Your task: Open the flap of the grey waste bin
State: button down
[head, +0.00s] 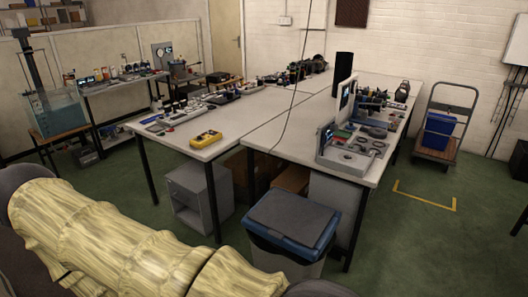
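The waste bin (290,262) stands on the floor at the bottom middle of the head view, in front of the white tables. Its body is light grey and its lid has a blue rim (280,242). The dark grey flap (292,219) lies flat across the top of the lid and looks closed. The bin's lower part is cut off by the frame and partly hidden by my arm. My arm, in a yellowish wrinkled cover, crosses the lower left up to the near side of the bin. My gripper is not in view.
White tables (240,148) with tools and devices stand directly behind the bin. A grey cabinet (200,200) is under the table to the left. A trolley with a blue crate (438,128) stands at the right. Green floor (420,245) right of the bin is clear.

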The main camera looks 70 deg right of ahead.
aim_at(302, 221)
jog(key=i, duration=0.8)
jog(key=z, duration=2.35)
